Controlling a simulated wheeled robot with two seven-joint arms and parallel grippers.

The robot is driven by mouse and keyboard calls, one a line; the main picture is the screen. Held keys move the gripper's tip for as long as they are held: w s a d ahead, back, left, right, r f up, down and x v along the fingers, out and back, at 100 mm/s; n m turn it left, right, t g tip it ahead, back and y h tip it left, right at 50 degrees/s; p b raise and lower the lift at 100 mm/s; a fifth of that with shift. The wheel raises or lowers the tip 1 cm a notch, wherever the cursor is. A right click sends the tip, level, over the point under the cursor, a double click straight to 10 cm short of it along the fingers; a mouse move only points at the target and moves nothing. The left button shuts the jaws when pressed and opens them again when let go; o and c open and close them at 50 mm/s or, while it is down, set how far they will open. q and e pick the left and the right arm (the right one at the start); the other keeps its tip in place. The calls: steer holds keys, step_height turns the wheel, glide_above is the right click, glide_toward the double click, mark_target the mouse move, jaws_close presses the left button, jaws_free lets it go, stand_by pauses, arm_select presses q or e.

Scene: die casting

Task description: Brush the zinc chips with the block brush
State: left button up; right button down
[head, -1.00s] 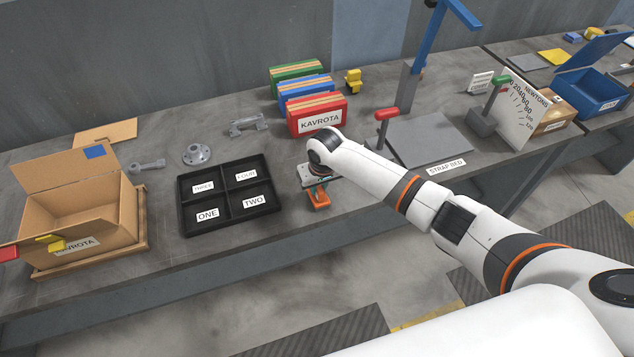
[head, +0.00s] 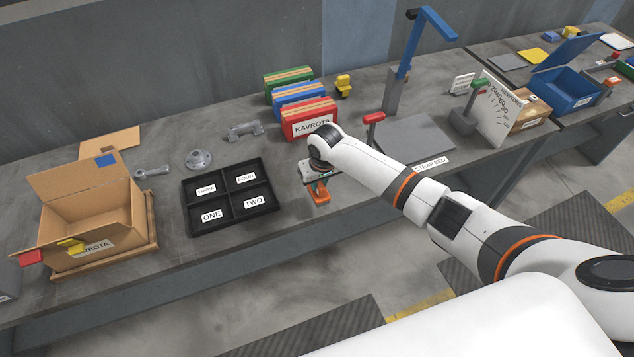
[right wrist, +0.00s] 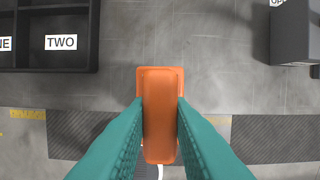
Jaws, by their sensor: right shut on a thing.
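An orange block (head: 321,197), which I take to be the block brush, is at the front part of the bench, right of the black tray. My right gripper (head: 318,184) is shut on it, pointing down. In the right wrist view the orange block (right wrist: 160,105) stands between the two teal fingers, with its far end beyond the fingertips. Its underside is hidden, and I cannot tell whether it touches the bench. I cannot make out any zinc chips in these frames. My left gripper is not in view.
The black four-part tray (head: 191,219) lies left of the right gripper. An open cardboard box (head: 122,212) stands further left. Red, blue and green boxes (head: 307,112) stand behind. A grey pad (head: 425,137) and red-handled tool (head: 373,118) lie to the right.

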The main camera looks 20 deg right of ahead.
step_height(320, 180, up, 2)
steer(key=shift+r+p, duration=0.1)
steer(key=shift+p, duration=0.6)
